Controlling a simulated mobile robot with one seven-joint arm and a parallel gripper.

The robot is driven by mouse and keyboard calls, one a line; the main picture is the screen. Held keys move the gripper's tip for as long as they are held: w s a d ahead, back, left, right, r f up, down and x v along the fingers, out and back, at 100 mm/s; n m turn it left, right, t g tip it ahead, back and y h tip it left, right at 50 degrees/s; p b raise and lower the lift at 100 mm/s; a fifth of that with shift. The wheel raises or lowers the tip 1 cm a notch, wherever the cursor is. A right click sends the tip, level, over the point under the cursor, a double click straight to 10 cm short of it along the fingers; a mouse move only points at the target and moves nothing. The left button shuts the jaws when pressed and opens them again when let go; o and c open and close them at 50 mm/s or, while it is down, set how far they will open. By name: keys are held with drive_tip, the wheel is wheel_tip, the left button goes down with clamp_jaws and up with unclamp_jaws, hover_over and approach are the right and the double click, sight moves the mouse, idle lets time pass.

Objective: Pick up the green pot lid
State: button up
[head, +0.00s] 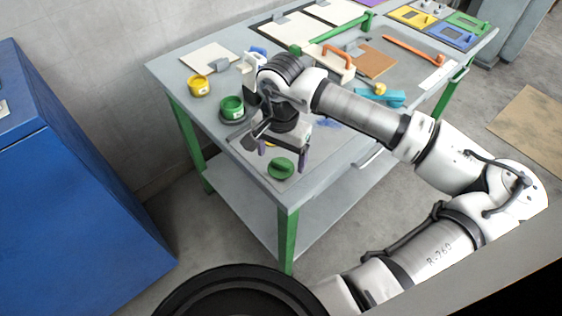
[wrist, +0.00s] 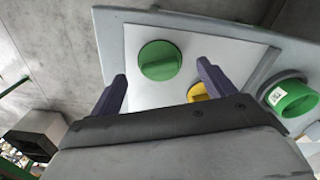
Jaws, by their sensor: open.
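The green pot lid (head: 281,168) is a round disc with a raised bar handle. It lies flat on a pale sheet near the table's front corner. In the wrist view the lid (wrist: 160,60) shows ahead of the fingers, between their lines. My gripper (head: 282,160) is above the table close to the lid, with its two purple fingers apart. In the wrist view the gripper (wrist: 162,82) is open with nothing between the fingers. I cannot tell its exact height above the lid.
A yellow lid (wrist: 197,92) lies beside the green one, partly hidden by a finger. A green pot (head: 232,107) and a yellow pot (head: 198,86) stand at the table's left. An orange-handled float (head: 335,62) and other tools lie farther back. A blue cabinet (head: 70,190) stands left.

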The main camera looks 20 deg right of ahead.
drive_tip(key=shift+f, duration=1.15)
drive_tip(key=c, duration=1.1)
drive_tip(key=shift+r, duration=0.15)
